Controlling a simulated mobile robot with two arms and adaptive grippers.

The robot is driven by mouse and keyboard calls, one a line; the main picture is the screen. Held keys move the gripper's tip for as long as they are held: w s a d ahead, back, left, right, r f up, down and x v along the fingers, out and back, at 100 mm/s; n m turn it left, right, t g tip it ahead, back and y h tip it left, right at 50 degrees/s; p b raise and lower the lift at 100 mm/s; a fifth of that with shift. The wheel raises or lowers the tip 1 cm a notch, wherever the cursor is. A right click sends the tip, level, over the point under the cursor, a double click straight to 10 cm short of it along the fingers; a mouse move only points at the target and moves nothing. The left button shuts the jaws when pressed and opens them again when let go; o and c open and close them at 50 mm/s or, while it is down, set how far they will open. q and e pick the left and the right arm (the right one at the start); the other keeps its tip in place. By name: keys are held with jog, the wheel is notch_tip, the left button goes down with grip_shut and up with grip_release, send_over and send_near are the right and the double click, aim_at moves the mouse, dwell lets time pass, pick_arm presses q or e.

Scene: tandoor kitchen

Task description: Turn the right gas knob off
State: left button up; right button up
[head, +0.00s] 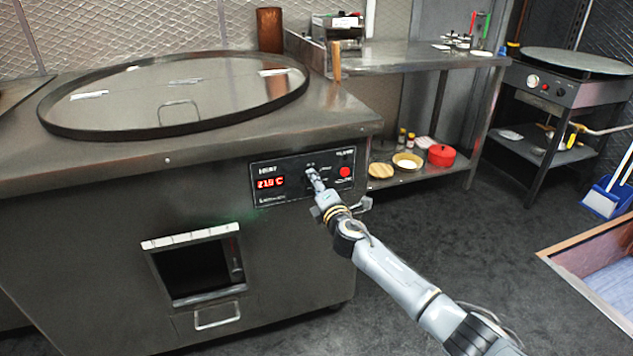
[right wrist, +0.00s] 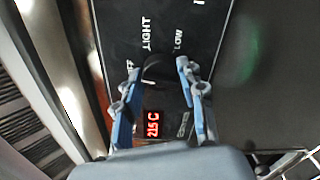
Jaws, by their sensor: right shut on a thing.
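The black control panel (head: 279,171) is on the front of the steel tandoor counter, with a red display reading about 215 C (right wrist: 153,124). My right gripper (head: 314,178) reaches the right half of this panel. In the right wrist view its two blue-grey fingers (right wrist: 158,72) stand on either side of a dark round gas knob (right wrist: 155,66), shut on it. The words LIGHT and LOW show around the knob, with a partly hidden label beside the left finger. The knob's pointer is too dark to read. My left gripper is not in view.
A red button (head: 345,172) sits just right of the gripper on the panel. A round metal lid (head: 180,90) covers the counter top. A hatch opening (head: 193,270) is below left. A shelf table (head: 415,55) stands to the right; the floor (head: 440,235) in front is clear.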

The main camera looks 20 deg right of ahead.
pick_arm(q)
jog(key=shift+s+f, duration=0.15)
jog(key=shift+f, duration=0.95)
pick_arm(e)
jog(key=shift+n, duration=1.1)
jog(key=o, duration=1.2)
jog(key=shift+c, duration=0.2)
jog(key=shift+s, duration=0.1)
jog(key=s, duration=1.2)
jog(key=shift+d, duration=0.2)
jog(key=shift+w, duration=0.1)
